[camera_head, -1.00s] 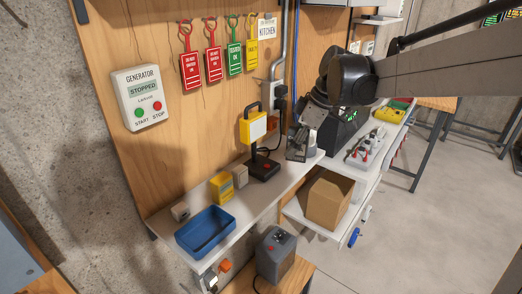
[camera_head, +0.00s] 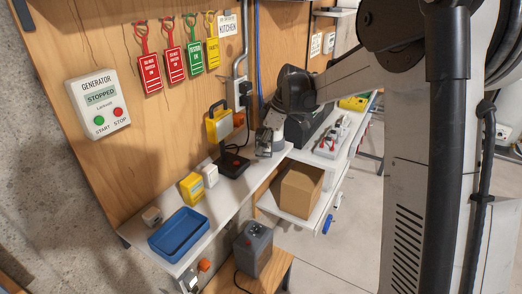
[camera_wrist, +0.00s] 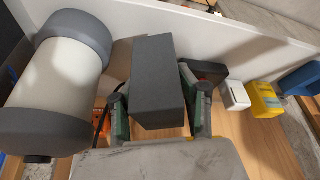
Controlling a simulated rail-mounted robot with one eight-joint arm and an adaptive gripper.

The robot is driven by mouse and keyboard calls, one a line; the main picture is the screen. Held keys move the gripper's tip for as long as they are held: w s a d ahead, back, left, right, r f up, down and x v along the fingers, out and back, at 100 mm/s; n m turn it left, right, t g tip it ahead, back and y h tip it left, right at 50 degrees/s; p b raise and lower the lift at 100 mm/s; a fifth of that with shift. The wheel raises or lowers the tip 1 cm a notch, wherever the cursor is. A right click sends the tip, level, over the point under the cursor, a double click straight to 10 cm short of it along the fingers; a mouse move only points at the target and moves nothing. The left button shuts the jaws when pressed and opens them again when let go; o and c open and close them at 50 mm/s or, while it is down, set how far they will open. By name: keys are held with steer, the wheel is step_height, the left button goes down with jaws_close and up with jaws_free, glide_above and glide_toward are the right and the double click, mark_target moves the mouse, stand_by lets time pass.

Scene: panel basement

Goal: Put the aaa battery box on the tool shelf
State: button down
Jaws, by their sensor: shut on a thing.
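My gripper (camera_wrist: 157,104) is shut on a dark grey box (camera_wrist: 158,75), one finger on each side. No label shows on the faces in view, so I cannot tell for certain that it is the aaa battery box. In the head view my gripper (camera_head: 265,142) is over the far right end of the white wall shelf (camera_head: 219,203), which may be the tool shelf. The held box is hard to make out there. In the wrist view I cannot tell whether it touches the shelf.
A white and grey cylinder (camera_wrist: 61,78) is close left of my gripper. A cardboard box (camera_head: 297,190) is lower right.

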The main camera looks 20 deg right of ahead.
steer(key=shift+f, duration=1.35)
steer(key=shift+f, duration=0.1)
steer(key=c, duration=1.2)
jaws_free()
